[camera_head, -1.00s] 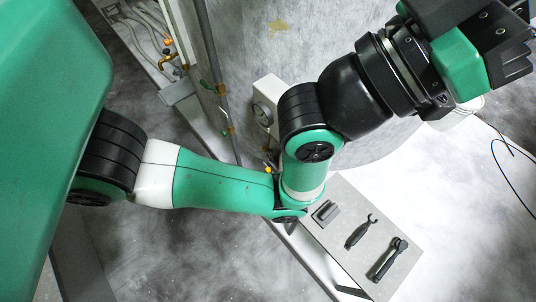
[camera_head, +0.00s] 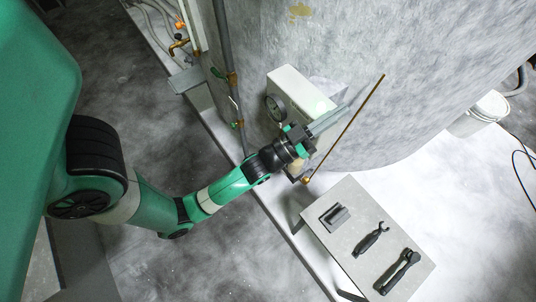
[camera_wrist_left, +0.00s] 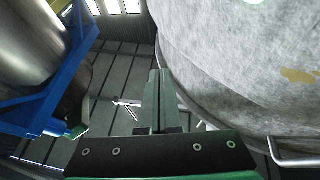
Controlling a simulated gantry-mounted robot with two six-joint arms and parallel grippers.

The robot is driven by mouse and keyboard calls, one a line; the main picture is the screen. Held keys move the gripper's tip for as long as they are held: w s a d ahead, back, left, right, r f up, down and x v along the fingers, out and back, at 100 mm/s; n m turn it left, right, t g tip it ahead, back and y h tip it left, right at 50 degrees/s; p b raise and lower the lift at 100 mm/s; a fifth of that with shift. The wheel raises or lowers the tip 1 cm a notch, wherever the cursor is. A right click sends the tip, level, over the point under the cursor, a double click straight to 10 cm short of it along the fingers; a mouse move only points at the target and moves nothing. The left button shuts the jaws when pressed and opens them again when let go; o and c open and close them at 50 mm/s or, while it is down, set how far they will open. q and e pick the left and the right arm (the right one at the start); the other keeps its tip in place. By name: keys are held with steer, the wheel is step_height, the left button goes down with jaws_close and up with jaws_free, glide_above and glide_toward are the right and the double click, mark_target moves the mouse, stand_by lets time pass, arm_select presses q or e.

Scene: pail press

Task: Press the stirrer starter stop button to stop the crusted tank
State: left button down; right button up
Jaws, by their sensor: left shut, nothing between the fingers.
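The crusted tank (camera_head: 420,90) is a large grey-white wall in the head view, and it fills the right of the left wrist view (camera_wrist_left: 250,70). A pale box (camera_head: 293,85), apparently the stirrer starter, sits against it with a round dial beside it and a faint green glow on its face. I cannot make out a stop button. My left gripper (camera_head: 350,107) is just in front of the box's lower right part, fingers together and empty, pointing up and right. In the wrist view its fingers (camera_wrist_left: 160,75) point along the tank side. I cannot tell whether they touch the box.
A thin brass rod (camera_head: 345,125) slants close beside the gripper. A grey board (camera_head: 345,235) with several dark tools lies at the lower right. A vertical pipe (camera_head: 228,65) stands left of the box. A white bucket (camera_head: 480,115) is at the right. A blue frame (camera_wrist_left: 45,100) shows in the wrist view.

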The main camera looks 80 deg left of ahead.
arm_select(q)
steer(key=s+f+n+g+y+b, duration=0.1)
steer(key=s+f+g, duration=0.2)
steer(key=s+f, duration=0.7)
steer(key=s+f+n+g+b, duration=0.1)
steer(key=s+f+g, duration=0.3)
steer(key=f, duration=1)
steer(key=a+x, duration=0.1)
steer(key=x, duration=0.6)
steer(key=shift+a+r+t+b, duration=0.25)
steer(key=shift+r+t+b, duration=0.15)
steer(key=shift+r, duration=0.2)
